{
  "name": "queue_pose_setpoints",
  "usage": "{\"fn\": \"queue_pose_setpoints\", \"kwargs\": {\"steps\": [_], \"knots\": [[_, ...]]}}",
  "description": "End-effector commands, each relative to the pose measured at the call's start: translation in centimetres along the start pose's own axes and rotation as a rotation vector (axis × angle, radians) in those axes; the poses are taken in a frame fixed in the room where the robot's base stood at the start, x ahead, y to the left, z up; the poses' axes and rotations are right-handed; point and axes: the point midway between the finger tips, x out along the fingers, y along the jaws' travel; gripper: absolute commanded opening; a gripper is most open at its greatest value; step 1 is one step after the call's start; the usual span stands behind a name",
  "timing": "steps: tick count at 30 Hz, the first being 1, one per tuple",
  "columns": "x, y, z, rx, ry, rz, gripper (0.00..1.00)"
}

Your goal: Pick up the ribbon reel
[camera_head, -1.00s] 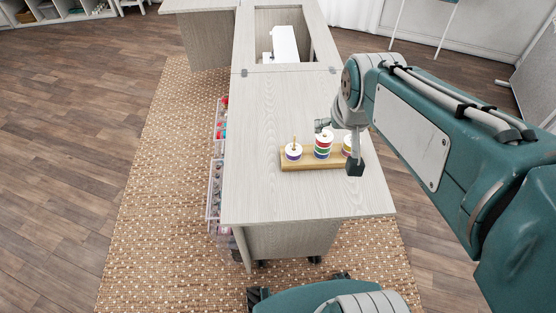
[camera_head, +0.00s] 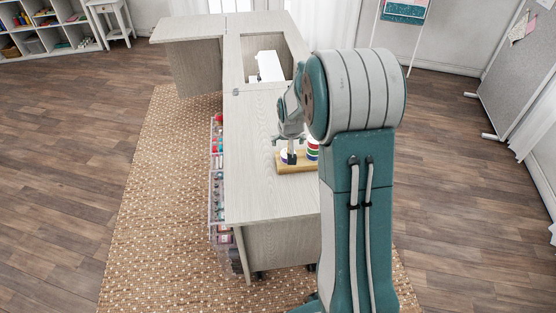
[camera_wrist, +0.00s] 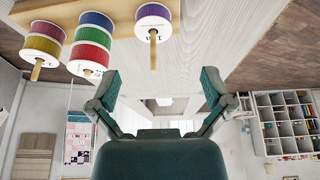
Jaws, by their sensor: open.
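Ribbon reels sit on the pegs of a wooden stand (camera_head: 296,169) on the cabinet top. A single purple-and-white reel (camera_wrist: 153,14) is on one end peg. In the head view the middle stack (camera_head: 312,149) partly shows, and my arm hides the far right stack. My gripper (camera_wrist: 158,90) is open and empty, fingers spread. In the head view my gripper (camera_head: 289,143) is at the single reel's peg; contact cannot be told.
The cabinet top (camera_head: 258,190) is clear in front of and left of the stand. A white sewing machine (camera_head: 270,66) sits in the recess behind. Clear bins (camera_head: 216,175) with colourful contents hang on the cabinet's left side.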

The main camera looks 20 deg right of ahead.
Motion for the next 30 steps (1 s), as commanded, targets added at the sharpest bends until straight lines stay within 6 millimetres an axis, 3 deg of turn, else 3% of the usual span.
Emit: {"fn": "queue_pose_setpoints", "kwargs": {"steps": [6,14,22,30], "knots": [[3.5,-0.1,0.1,0.001,-0.005,0.002,1.0],[5.5,-0.3,0.1,-0.002,-0.002,0.004,1.0],[9.3,0.2,-0.4,-0.001,-0.003,0.003,1.0],[10.2,0.2,-0.4,-0.002,0.0,0.003,1.0]]}}
